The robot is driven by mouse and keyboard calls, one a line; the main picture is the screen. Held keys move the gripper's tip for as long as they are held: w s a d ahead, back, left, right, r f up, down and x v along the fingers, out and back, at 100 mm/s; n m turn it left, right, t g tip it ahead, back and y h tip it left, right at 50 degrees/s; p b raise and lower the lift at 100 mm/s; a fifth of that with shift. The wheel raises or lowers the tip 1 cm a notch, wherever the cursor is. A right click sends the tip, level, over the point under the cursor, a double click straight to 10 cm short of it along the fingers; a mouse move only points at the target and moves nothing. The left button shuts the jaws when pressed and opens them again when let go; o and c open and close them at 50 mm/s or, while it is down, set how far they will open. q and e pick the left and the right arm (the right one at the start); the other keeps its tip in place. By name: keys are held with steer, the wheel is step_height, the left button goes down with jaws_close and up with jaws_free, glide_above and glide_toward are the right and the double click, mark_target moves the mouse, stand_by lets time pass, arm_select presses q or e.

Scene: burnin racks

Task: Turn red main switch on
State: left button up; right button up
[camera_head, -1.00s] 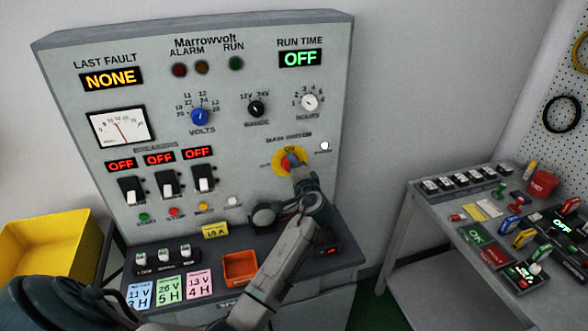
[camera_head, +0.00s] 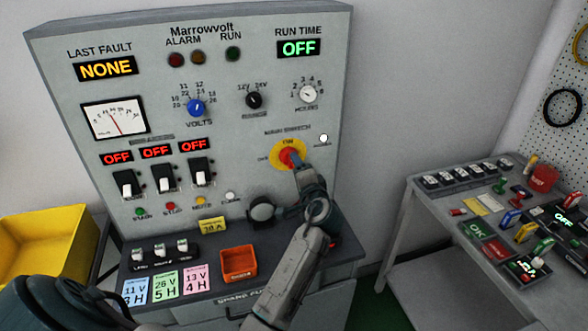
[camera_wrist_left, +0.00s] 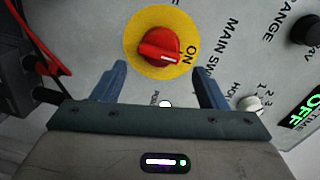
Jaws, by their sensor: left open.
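The red main switch (camera_head: 287,156) is a round knob on a yellow disc (camera_head: 275,150) at the lower right of the grey panel. In the left wrist view the red knob (camera_wrist_left: 153,47) shows its raised grip, with a white line running toward the ON label (camera_wrist_left: 190,55). My left gripper (camera_head: 297,170) is in front of the switch, just below it in the head view. In the left wrist view its two blue fingers (camera_wrist_left: 160,78) are spread wide with nothing between them, apart from the knob. My right gripper is not in view.
The panel (camera_head: 225,150) carries breakers, dials and a RUN TIME display (camera_head: 299,47) reading OFF. An orange tray (camera_head: 238,278) and coloured cards lie on the ledge below. A side table (camera_head: 420,195) with small parts stands right; a yellow bin (camera_head: 85,240) stands left.

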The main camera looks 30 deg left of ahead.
arm_select(q)
steer(key=b+v, duration=0.1)
steer(key=v, duration=0.4)
steer(key=shift+s+d, duration=0.1)
stand_by(0.3)
